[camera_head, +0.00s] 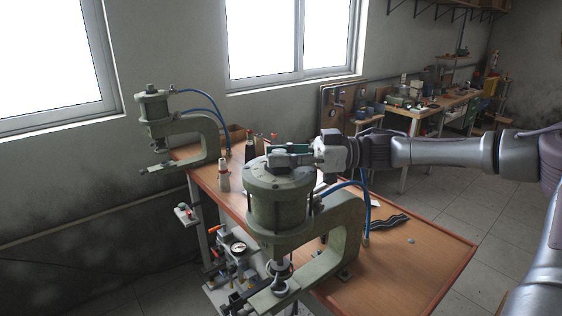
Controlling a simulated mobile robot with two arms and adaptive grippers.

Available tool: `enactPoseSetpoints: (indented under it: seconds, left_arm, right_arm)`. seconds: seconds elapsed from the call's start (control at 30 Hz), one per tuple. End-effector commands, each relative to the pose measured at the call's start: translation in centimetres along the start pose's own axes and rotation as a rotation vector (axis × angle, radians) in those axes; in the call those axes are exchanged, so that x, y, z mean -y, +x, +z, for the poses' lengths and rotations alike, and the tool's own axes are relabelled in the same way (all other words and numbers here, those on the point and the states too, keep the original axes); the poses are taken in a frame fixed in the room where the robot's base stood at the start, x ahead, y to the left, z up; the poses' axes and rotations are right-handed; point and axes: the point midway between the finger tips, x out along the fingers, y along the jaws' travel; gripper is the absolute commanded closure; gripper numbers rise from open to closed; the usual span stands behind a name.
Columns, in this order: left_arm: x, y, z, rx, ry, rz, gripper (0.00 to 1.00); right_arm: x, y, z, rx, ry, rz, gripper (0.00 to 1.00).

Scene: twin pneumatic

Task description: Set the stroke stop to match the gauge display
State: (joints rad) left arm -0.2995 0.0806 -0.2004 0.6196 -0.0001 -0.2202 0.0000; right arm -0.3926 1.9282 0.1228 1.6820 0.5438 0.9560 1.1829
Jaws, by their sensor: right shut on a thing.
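The near pneumatic press (280,205) is green, with a wide round cylinder on a C-shaped frame at the table's edge. My right arm reaches in from the right. My right gripper (281,156) is at the top of this cylinder, shut on what looks like the stroke stop there; the fingers hide most of that part. A round white gauge (238,247) sits low at the left of the near press, below table height; its reading is too small to make out. My left gripper is not in view.
A second, similar green press (155,110) stands at the table's far end. The brown table (415,265) has bare room at its right. A white bottle (223,175) and dark strips (385,223) lie or stand on it. Blue hoses run to both presses.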

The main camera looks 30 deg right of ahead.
Motion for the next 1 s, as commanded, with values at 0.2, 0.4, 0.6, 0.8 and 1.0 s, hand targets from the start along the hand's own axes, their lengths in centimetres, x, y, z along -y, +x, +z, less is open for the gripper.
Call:
enactPoseSetpoints:
  seconds: [0.2, 0.4, 0.6, 0.8, 1.0]
  left_arm:
    - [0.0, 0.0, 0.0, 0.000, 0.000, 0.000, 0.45]
    - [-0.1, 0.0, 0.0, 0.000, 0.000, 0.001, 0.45]
    - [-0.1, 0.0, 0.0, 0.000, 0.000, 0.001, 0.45]
    - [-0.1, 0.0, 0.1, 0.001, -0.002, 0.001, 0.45]
    - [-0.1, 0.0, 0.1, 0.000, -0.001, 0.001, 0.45]
  right_arm:
    - [0.1, 0.0, 0.3, 0.007, 0.002, -0.001, 1.00]
    - [0.1, 0.0, 0.3, 0.006, 0.002, -0.001, 0.48]
    - [0.0, 0.0, 0.2, 0.003, 0.001, 0.000, 0.45]
    - [0.0, -0.4, 0.0, 0.002, -0.001, 0.002, 0.45]
    - [-0.1, -3.1, -0.1, -0.002, -0.004, 0.004, 0.45]
